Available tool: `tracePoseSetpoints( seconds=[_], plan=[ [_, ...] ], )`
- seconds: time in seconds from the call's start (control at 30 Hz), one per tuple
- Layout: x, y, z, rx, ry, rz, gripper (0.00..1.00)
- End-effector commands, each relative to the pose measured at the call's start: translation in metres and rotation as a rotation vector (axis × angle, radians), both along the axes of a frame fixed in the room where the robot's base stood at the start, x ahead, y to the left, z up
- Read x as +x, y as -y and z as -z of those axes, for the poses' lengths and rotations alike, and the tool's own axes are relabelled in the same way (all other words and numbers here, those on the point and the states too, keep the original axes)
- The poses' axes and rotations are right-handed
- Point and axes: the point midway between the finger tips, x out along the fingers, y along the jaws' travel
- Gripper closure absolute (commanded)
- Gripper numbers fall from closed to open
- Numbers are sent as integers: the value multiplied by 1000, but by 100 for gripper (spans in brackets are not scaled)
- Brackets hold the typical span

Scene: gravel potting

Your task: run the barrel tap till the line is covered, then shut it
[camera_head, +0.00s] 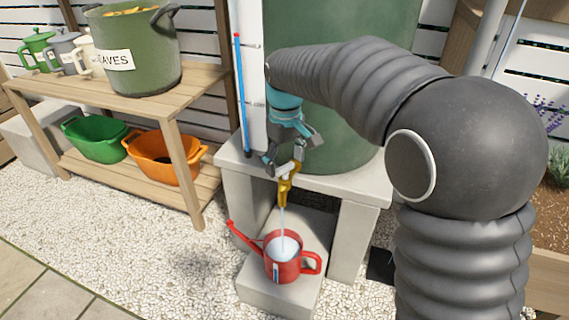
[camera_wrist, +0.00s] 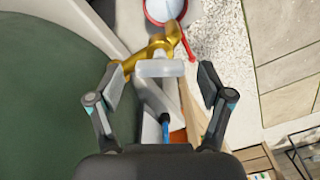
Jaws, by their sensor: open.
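The brass barrel tap (camera_head: 285,188) is on the green barrel (camera_head: 345,120), and a stream of water falls from it into the red watering can (camera_head: 283,268). Pale water shows inside the can; I cannot make out a line there. A small pale strip with blue is on the can's front. My gripper (camera_head: 284,157) is open just above the tap. In the wrist view, the tap's pale lever (camera_wrist: 160,68) lies between my open fingers (camera_wrist: 161,86), with a gap on both sides. The can (camera_wrist: 163,10) is partly cut off at the top there.
The can stands on a low concrete block (camera_head: 262,288) under the barrel's stand (camera_head: 372,195). A blue gauge tube (camera_head: 242,95) rises left of the barrel. A wooden shelf (camera_head: 105,185) with tubs and cans stands at left. Gravel in front is open.

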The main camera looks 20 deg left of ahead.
Motion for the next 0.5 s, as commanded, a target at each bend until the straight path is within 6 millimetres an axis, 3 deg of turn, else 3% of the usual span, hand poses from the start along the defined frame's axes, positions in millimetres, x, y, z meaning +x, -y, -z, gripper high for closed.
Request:
tracePoseSetpoints(
  seconds=[0.33,0.37,0.5],
  plan=[
    [0,0,5,0,0,0,21],
    [0,0,4,0,0,0,23],
    [0,0,4,0,0,0,58]
  ],
)
